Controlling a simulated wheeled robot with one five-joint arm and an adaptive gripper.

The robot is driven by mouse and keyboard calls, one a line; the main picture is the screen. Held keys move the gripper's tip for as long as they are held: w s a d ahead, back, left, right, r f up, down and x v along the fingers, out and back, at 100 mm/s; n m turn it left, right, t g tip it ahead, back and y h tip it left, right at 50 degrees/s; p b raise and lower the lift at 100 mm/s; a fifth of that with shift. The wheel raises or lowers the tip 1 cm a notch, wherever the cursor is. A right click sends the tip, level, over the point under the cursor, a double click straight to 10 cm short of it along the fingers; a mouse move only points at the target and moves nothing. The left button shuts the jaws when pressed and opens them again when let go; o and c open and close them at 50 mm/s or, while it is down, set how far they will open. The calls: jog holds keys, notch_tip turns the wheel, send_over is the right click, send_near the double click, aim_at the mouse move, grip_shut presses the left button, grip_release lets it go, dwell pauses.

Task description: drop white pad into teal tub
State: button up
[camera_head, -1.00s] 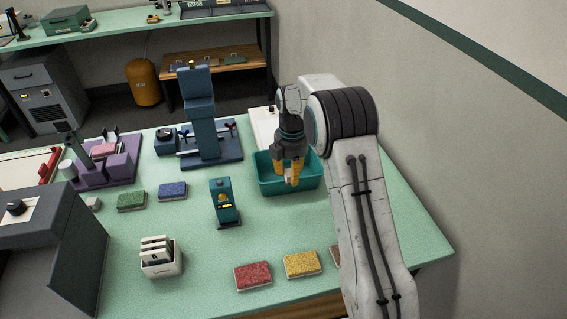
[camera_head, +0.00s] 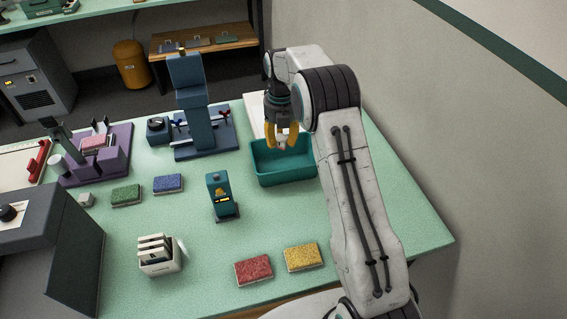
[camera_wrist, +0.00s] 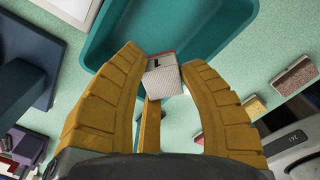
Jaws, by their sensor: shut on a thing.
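My gripper (camera_head: 281,143) is shut on a small white pad, held between its yellow fingers above the teal tub (camera_head: 268,178). In the wrist view, the white pad (camera_wrist: 165,82) sits between the fingertips of my gripper (camera_wrist: 163,70), with a pale textured face and a reddish edge. The teal tub (camera_wrist: 205,42) lies beyond it in that view, its floor and a wall showing. In the head view the pad is small and partly covered by the fingers. The tub stands upright on the green table, its right end partly behind my arm.
Red (camera_head: 253,269) and yellow (camera_head: 303,257) pads lie at the table's front; green (camera_head: 126,195) and blue (camera_head: 168,183) pads lie left. A small teal device (camera_head: 221,196) stands left of the tub, a tall blue press (camera_head: 190,105) behind it. A white rack (camera_head: 158,257) is front left.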

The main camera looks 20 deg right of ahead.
jog(key=shift+f+b, duration=1.8)
jog(key=shift+f, duration=0.7)
jog(key=o, duration=1)
jog(key=shift+r, duration=6.05)
